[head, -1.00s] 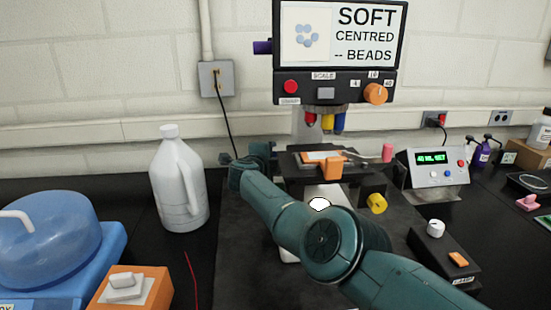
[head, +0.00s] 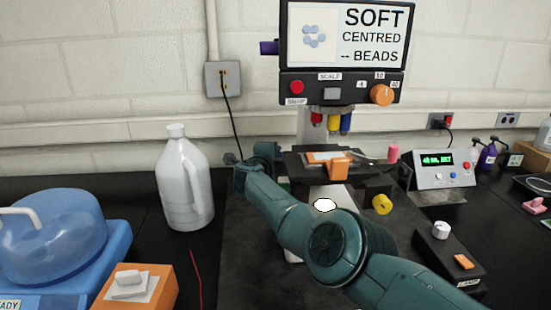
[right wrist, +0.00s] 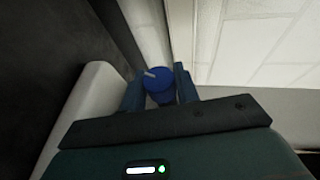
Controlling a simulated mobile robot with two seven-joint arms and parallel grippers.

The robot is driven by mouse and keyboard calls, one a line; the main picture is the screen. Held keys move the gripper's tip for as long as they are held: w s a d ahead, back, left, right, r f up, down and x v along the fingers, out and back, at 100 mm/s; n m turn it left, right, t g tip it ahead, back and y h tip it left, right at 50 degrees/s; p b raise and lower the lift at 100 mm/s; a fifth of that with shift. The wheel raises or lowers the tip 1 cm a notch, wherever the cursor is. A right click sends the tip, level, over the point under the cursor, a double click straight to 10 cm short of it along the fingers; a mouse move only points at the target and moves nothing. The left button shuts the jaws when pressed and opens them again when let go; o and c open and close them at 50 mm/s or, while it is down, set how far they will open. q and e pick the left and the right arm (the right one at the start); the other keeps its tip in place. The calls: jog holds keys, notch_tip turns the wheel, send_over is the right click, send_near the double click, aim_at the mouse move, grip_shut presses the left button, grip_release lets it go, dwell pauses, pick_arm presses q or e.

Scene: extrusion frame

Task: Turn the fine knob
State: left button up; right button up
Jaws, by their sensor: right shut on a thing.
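A blue knob (right wrist: 158,88) with a white mark line shows in the right wrist view, between the two fingers of my right gripper (right wrist: 160,76). The fingers are shut on it. In the head view my right gripper (head: 240,163) reaches to the left side of the microscope, and the blue knob cannot be made out there. The microscope stage (head: 302,166) stands behind my forearm, with an orange clip on it. A yellow knob (head: 382,204) sits on the microscope's right side. My left gripper is not in view.
A screen (head: 345,35) stands above the microscope. A white jug (head: 183,180) stands left of my gripper. A blue domed device (head: 50,235) and an orange block (head: 140,288) are at the left. A box with a green display (head: 445,168) and a black control box (head: 450,255) are at the right.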

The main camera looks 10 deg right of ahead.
jog(key=shift+f+t, duration=0.1)
jog(key=shift+t, duration=0.2)
jog(key=shift+f+t+h+b, duration=0.15)
jog(key=shift+t+h+b, duration=0.15)
jog(key=shift+b, duration=0.05)
jog(key=t+b, duration=0.1)
jog(key=m+b, duration=0.1)
jog(key=b, duration=0.1)
jog(key=shift+f+t+h, duration=0.2)
jog(key=shift+t+h, duration=0.1)
jog(key=shift+t, duration=0.1)
jog(key=t+b, duration=0.1)
jog(key=b, duration=0.2)
jog(key=shift+r+m+h, duration=0.15)
jog(key=shift+m+h, duration=0.15)
jog(key=shift+r+b, duration=0.15)
jog(key=shift+b, duration=0.35)
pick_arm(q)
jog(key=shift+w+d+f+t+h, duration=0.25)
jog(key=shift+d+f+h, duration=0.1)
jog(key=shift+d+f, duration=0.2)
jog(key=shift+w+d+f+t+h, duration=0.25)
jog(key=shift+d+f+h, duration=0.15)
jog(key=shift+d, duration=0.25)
pick_arm(e)
jog(key=shift+r+t, duration=0.1)
jog(key=shift+t, duration=0.2)
jog(key=shift+r, duration=0.1)
jog(key=o, duration=1)
jog(key=shift+c, duration=0.2)
